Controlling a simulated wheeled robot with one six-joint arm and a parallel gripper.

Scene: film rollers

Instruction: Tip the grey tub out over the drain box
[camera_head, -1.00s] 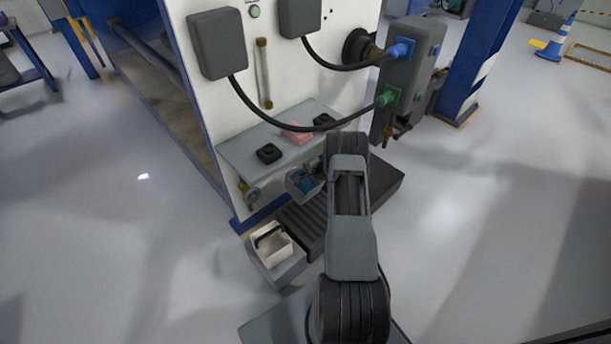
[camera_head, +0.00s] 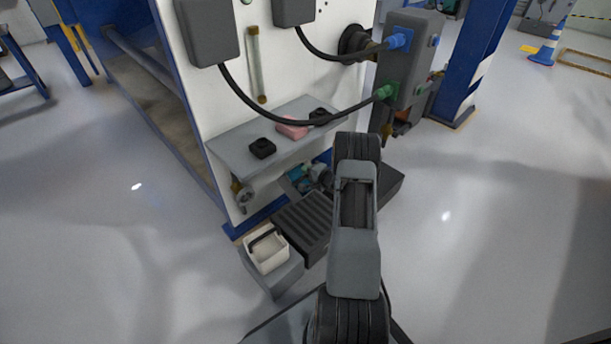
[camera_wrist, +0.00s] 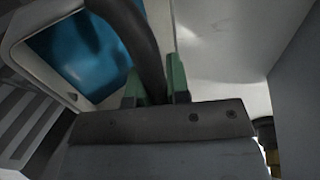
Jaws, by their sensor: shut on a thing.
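The grey tub (camera_wrist: 35,55) hangs from my gripper (camera_wrist: 155,88) by its dark curved handle (camera_wrist: 140,45). The green fingers are closed on either side of the handle. Blue liquid (camera_wrist: 80,50) shows inside the tub. In the head view the tub (camera_head: 298,180) is small and partly hidden by my arm, low in front of the white panel beneath the shelf. The drain box (camera_head: 303,222) is dark with a ribbed top, on the floor just in front of the tub; my arm covers its middle. Its ribs also show in the wrist view (camera_wrist: 25,120), beside and below the tub.
A grey shelf (camera_head: 230,150) with black knobs and a pink block (camera_head: 292,128) juts out above the tub. A hose (camera_head: 290,122) loops above the shelf.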

